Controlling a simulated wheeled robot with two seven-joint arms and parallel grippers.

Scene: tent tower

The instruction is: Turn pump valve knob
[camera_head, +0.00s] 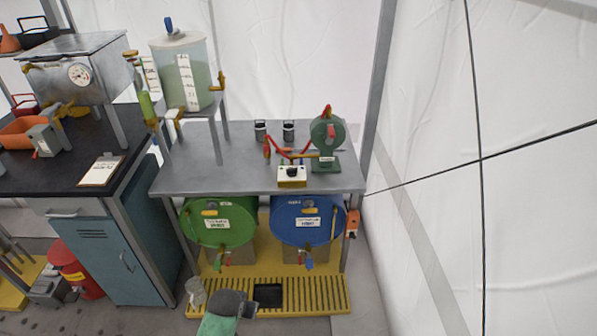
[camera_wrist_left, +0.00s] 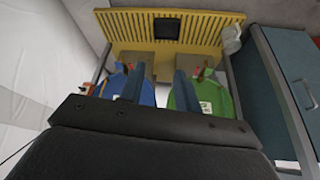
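A green pump (camera_head: 326,160) with a round body and red parts stands at the right of the grey table (camera_head: 225,180). A yellow-and-white box (camera_head: 291,178) with a black knob on top sits in front of it near the table's edge. I cannot tell which part is the pump valve knob. Red hoses lie between box and pump. In the left wrist view, my left gripper (camera_wrist_left: 158,90) has its two blue fingers apart, with nothing seen between them. A dark-and-green shape at the bottom of the head view is probably my left arm. My right gripper is not in view.
A green barrel (camera_head: 222,223) and a blue barrel (camera_head: 310,222), both with small taps, lie under the table. A yellow grate (camera_head: 325,301) lies before them. A teal cabinet (camera_head: 139,253) is at left. White tent wall and a pole stand at right.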

